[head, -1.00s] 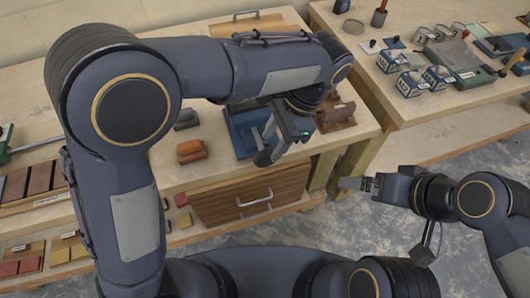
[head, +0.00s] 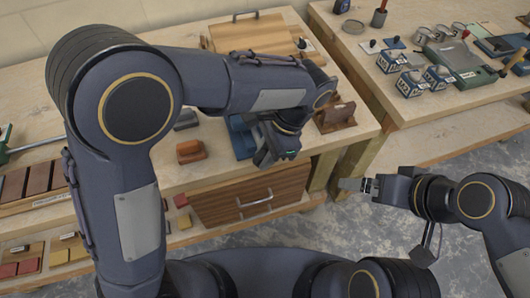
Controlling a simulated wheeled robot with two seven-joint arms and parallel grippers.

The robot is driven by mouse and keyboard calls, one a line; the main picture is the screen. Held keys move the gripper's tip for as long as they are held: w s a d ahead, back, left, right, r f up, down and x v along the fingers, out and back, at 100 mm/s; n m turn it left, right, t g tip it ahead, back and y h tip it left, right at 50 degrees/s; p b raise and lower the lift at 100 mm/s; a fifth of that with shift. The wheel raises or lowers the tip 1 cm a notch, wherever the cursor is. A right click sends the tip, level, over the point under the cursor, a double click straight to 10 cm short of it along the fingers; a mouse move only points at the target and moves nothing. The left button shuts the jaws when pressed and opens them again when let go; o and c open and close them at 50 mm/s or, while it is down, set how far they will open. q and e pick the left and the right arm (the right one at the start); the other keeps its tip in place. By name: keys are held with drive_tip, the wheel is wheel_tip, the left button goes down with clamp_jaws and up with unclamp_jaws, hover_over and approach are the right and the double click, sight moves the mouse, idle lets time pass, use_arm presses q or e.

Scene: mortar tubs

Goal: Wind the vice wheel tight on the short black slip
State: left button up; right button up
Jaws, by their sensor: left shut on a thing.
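The blue vice (head: 239,136) stands at the front edge of the near bench, left of the brown wooden block. My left gripper (head: 265,160) is at the front of the vice, shut on what I take to be its wheel. The gripper and wrist hide the wheel and part of the vice. I cannot make out the short black slip between the jaws. My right gripper (head: 346,184) hangs over the floor at the right, away from the vice. I cannot tell whether its fingers are apart.
An orange-brown block (head: 191,152) and a dark grey block (head: 186,120) sit left of the vice. A brown wooden block (head: 335,117) stands right of it. A drawer (head: 232,198) is below. The right bench (head: 425,113) holds several blue-labelled tubs (head: 411,84).

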use_arm(q)
drive_tip(key=shift+r+p, duration=0.15)
drive_tip(key=shift+p, duration=0.55)
clamp_jaws()
drive_tip(key=y+p, duration=0.2)
drive_tip(key=p, duration=0.1)
drive_tip(key=g+y+p, duration=0.1)
drive_tip(key=shift+d+y+p, duration=0.25)
drive_tip(key=shift+y+p, duration=0.05)
drive_tip(key=shift+p, duration=0.1)
drive_tip(key=shift+d+g+y+p, duration=0.1)
drive_tip(key=shift+g+y+p, duration=0.2)
drive_tip(key=shift+y+p, duration=0.25)
drive_tip(key=shift+w+f+y+p, duration=0.1)
drive_tip(key=shift+f+y+p, duration=0.2)
drive_tip(key=shift+y, duration=0.45)
drive_tip(key=shift+d+g, duration=0.1)
drive_tip(key=shift+g, duration=0.2)
drive_tip(key=o, duration=0.9)
unclamp_jaws()
